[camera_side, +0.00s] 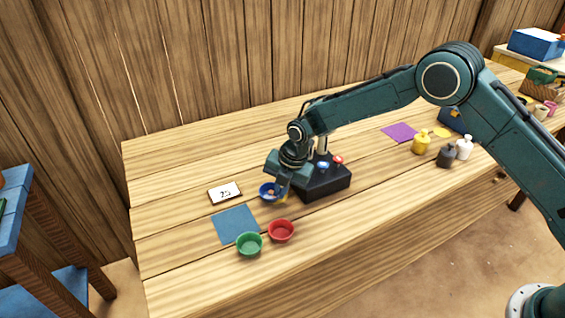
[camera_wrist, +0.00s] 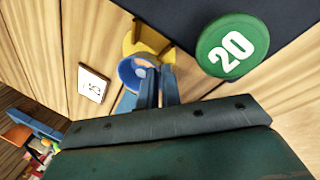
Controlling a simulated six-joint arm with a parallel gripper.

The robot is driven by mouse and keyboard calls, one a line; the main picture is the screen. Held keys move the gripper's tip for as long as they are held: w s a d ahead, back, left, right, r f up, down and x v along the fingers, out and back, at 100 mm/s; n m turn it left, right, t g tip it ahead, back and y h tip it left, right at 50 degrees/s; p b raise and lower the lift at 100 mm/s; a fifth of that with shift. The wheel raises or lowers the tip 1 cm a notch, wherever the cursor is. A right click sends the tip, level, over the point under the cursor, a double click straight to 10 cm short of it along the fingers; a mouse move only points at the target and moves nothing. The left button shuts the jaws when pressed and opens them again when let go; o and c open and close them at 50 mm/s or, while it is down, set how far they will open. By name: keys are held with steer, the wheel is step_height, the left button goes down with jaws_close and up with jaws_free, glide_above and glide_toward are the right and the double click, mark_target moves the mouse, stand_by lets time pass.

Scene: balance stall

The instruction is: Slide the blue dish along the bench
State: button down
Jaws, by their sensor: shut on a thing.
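The blue dish (camera_side: 267,193) stands on the wooden bench in the side view, left of the dark box. Something small and pale lies inside it. In the wrist view the blue dish (camera_wrist: 130,72) is just beyond my fingers, partly hidden by them. My gripper (camera_side: 281,195) points down at the dish's right side. In the wrist view my gripper (camera_wrist: 158,75) has its two blue-grey fingers close together, shut at the dish's near rim. A yellow thing (camera_wrist: 145,38) is beside the dish, partly hidden in the side view.
A dark box (camera_side: 325,183) with blue and red tops stands right of the dish. A card (camera_side: 224,193), a blue mat (camera_side: 235,225), a green dish (camera_side: 249,244) and a red dish (camera_side: 281,231) lie left and in front. A green disc marked 20 (camera_wrist: 232,45) shows in the wrist view.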

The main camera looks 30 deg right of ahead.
steer(key=shift+s+a+f, duration=0.1)
steer(key=shift+s+a, duration=0.6)
steer(key=shift+a, duration=1.25)
steer(key=shift+s+a+f, duration=0.1)
steer(key=shift+s+a, duration=0.65)
steer(key=shift+a, duration=1.25)
steer(key=shift+s+a, duration=0.7)
steer(key=shift+a, duration=1.25)
steer(key=c, duration=1.5)
jaws_free()
steer(key=shift+w+r, duration=0.1)
steer(key=shift+r, duration=0.1)
steer(key=v, duration=1.3)
steer(key=shift+d+r, duration=0.1)
steer(key=shift+r, duration=0.2)
steer(key=shift+r, duration=0.1)
